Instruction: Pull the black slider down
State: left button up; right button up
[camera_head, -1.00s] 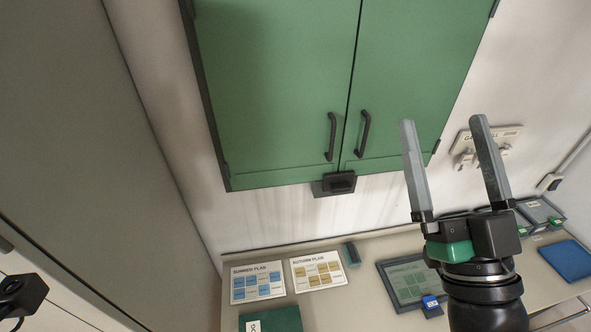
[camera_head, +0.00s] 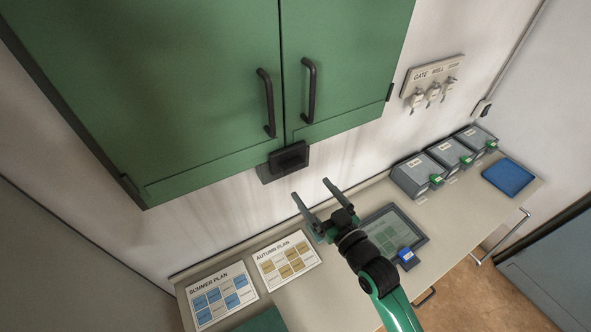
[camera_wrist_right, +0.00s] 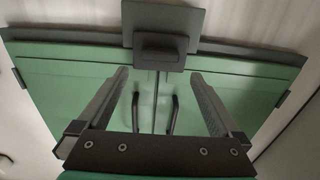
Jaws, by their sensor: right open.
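The black slider (camera_head: 289,159) sits at the bottom edge of the green cabinet (camera_head: 190,90), where its two doors meet, in front of a dark grey plate. In the right wrist view the slider (camera_wrist_right: 159,50) shows near the top middle, beyond and between the fingers. My right gripper (camera_head: 312,190) is open and empty, below the slider and apart from it, over the back of the counter. Its two fingers also show in the right wrist view (camera_wrist_right: 150,97), spread wide. My left gripper is not in view.
Two black door handles (camera_head: 288,95) hang above the slider. Below are the counter (camera_head: 335,285), plan cards (camera_head: 286,258), a framed green panel (camera_head: 395,235), grey boxes (camera_head: 445,160) and a blue tray (camera_head: 508,177). Hooks (camera_head: 432,90) are on the wall.

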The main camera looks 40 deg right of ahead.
aim_at(296, 169)
jog(key=x, duration=0.9)
jog(key=shift+w, duration=0.1)
grip_shut()
notch_tip(296, 169, down, 5)
jog(key=b, duration=0.4)
